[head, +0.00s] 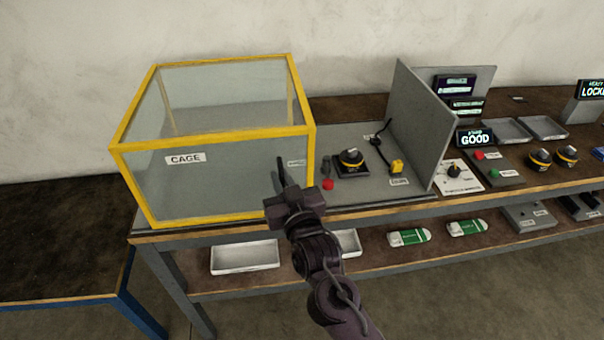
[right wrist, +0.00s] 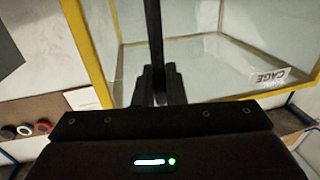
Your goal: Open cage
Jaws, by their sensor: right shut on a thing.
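The cage (head: 215,137) is a clear-walled box with a yellow frame and a "CAGE" label, at the left end of the workbench in the head view. A dark upright handle bar (head: 281,170) stands at its front right. My right gripper (head: 288,188) is shut on this handle, just in front of the cage's right part. In the right wrist view the fingers (right wrist: 158,86) close around the black bar (right wrist: 152,35), with the yellow frame (right wrist: 86,45) behind. The fingertips are partly hidden in the head view. My left gripper is not in view.
Right of the cage, a grey base carries a black-and-yellow knob (head: 350,160), a red button (head: 328,184) and a yellow block (head: 397,166). A grey upright panel (head: 425,125) stands beyond them. White trays (head: 245,257) and green-white packs (head: 409,238) lie on the lower shelf.

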